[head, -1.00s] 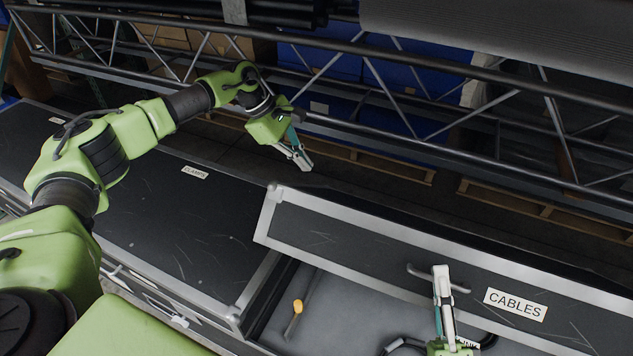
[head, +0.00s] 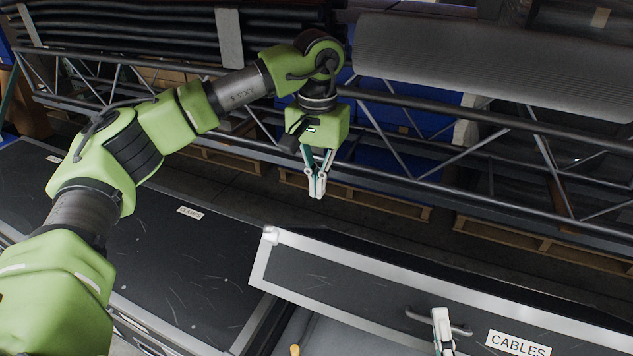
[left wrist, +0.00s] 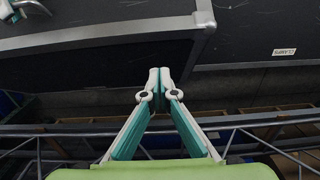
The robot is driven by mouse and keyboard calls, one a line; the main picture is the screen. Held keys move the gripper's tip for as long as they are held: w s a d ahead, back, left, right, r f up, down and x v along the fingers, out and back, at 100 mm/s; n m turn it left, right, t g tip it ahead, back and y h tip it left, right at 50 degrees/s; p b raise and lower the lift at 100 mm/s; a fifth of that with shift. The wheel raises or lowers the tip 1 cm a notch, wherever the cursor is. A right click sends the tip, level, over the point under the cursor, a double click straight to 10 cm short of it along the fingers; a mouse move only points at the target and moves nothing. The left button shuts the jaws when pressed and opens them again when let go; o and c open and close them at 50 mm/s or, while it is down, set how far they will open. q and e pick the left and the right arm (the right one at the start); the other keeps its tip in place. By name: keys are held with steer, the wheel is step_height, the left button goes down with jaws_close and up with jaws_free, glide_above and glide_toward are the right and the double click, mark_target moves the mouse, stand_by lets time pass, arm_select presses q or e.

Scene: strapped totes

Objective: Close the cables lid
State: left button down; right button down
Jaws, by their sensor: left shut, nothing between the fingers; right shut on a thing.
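The cables lid (head: 345,286) stands open, tilted up from its case, with a grey frame and a white CABLES label (head: 518,344). My right gripper (head: 441,318) is shut on the lid's handle (head: 462,330); the rest of that arm is below the picture. My left gripper (head: 317,192) is shut and empty, in the air behind and above the lid's left corner (head: 270,236). In the left wrist view its fingertips (left wrist: 160,72) touch each other, with the lid (left wrist: 110,48) at the top and my right gripper (left wrist: 20,8) at the upper left.
The closed black case with the CLAMPS label (head: 190,213) lies to the left. A yellow-handled tool (head: 295,350) lies inside the open case. Behind stand a metal truss (head: 400,190), wooden pallets (head: 385,200) and a grey roll (head: 470,60).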

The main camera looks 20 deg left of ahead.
arm_select(q)
glide_above(313, 239)
steer(key=w, duration=0.3)
step_height(313, 239, down, 6)
steer(key=shift+a, duration=0.15)
arm_select(e)
steer(key=shift+f, duration=0.1)
arm_select(q)
steer(key=shift+s+f, duration=1.05)
steer(key=shift+f, duration=0.1)
steer(key=shift+s+f, duration=0.3)
steer(key=shift+f, duration=0.05)
